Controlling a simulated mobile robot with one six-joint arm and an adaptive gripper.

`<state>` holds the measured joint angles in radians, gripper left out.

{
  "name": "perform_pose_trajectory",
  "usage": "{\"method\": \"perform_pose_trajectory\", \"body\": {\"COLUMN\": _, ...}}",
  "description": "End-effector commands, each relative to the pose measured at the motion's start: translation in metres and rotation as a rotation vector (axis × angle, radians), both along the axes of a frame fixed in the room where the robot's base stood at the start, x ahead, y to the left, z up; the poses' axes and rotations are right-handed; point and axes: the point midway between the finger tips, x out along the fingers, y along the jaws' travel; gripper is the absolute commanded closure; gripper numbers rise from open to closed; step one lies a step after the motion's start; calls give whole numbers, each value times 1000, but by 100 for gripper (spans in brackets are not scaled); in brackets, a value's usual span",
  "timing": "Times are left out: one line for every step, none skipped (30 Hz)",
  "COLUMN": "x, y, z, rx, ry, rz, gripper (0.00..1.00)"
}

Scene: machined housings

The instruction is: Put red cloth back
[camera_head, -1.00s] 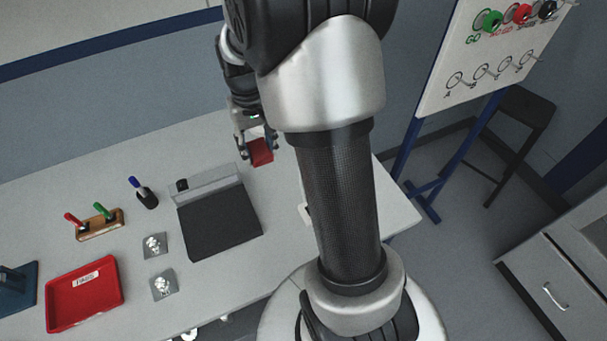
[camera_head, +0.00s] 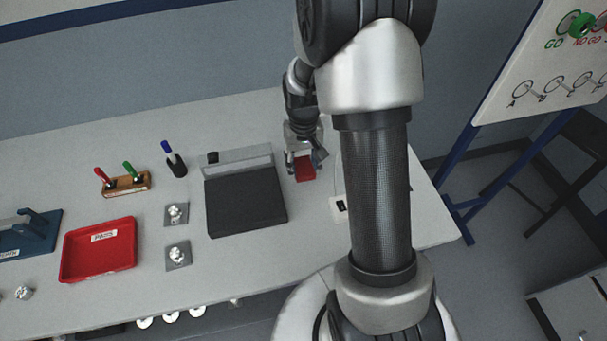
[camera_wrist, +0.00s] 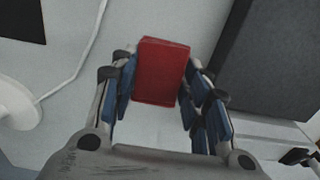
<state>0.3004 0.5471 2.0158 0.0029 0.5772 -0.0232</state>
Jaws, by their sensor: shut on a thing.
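The red cloth (camera_head: 304,170) is a small folded red block between the fingers of my gripper (camera_head: 305,163). In the wrist view the red cloth (camera_wrist: 161,72) sits between the blue-padded fingertips of my gripper (camera_wrist: 157,88), which are shut on it from both sides. It is over the light table, right of the dark grey pad. I cannot tell whether the cloth touches the table or is just above it.
The dark pad (camera_head: 245,205) with its raised back edge lies left of my gripper. Further left are a pen holder (camera_head: 175,164), a wooden rack (camera_head: 127,184), two small metal parts on grey squares and a red tray (camera_head: 98,272). A board (camera_head: 545,75) stands at the right.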

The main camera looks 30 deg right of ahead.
Motion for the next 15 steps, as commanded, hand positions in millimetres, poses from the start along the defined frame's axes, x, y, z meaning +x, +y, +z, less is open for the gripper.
{"method": "perform_pose_trajectory", "body": {"x": -1, "y": 0, "z": -6, "rx": 1, "ry": 3, "rz": 0, "gripper": 88}}
{"method": "perform_pose_trajectory", "body": {"x": -1, "y": 0, "z": -11, "rx": 1, "ry": 3, "rz": 0, "gripper": 88}}
{"method": "perform_pose_trajectory", "body": {"x": -1, "y": 0, "z": -17, "rx": 1, "ry": 4, "rz": 0, "gripper": 88}}
{"method": "perform_pose_trajectory", "body": {"x": -1, "y": 0, "z": -22, "rx": 1, "ry": 4, "rz": 0, "gripper": 88}}
{"method": "perform_pose_trajectory", "body": {"x": -1, "y": 0, "z": -27, "rx": 1, "ry": 4, "rz": 0, "gripper": 88}}
{"method": "perform_pose_trajectory", "body": {"x": -1, "y": 0, "z": -34, "rx": 1, "ry": 4, "rz": 0, "gripper": 88}}
{"method": "perform_pose_trajectory", "body": {"x": -1, "y": 0, "z": -38, "rx": 1, "ry": 4, "rz": 0, "gripper": 88}}
{"method": "perform_pose_trajectory", "body": {"x": -1, "y": 0, "z": -40, "rx": 1, "ry": 3, "rz": 0, "gripper": 88}}
{"method": "perform_pose_trajectory", "body": {"x": -1, "y": 0, "z": -41, "rx": 1, "ry": 2, "rz": 0, "gripper": 88}}
{"method": "perform_pose_trajectory", "body": {"x": -1, "y": 0, "z": -41, "rx": 1, "ry": 2, "rz": 0, "gripper": 88}}
{"method": "perform_pose_trajectory", "body": {"x": 0, "y": 0, "z": -41, "rx": 0, "ry": 1, "rz": 0, "gripper": 88}}
{"method": "perform_pose_trajectory", "body": {"x": 0, "y": 0, "z": -40, "rx": 0, "ry": 1, "rz": 0, "gripper": 88}}
{"method": "perform_pose_trajectory", "body": {"x": 0, "y": 0, "z": -40, "rx": 0, "ry": 1, "rz": 0, "gripper": 88}}
{"method": "perform_pose_trajectory", "body": {"x": 0, "y": 0, "z": -40, "rx": 0, "ry": 1, "rz": 0, "gripper": 88}}
{"method": "perform_pose_trajectory", "body": {"x": 0, "y": 0, "z": -40, "rx": 0, "ry": 1, "rz": 0, "gripper": 88}}
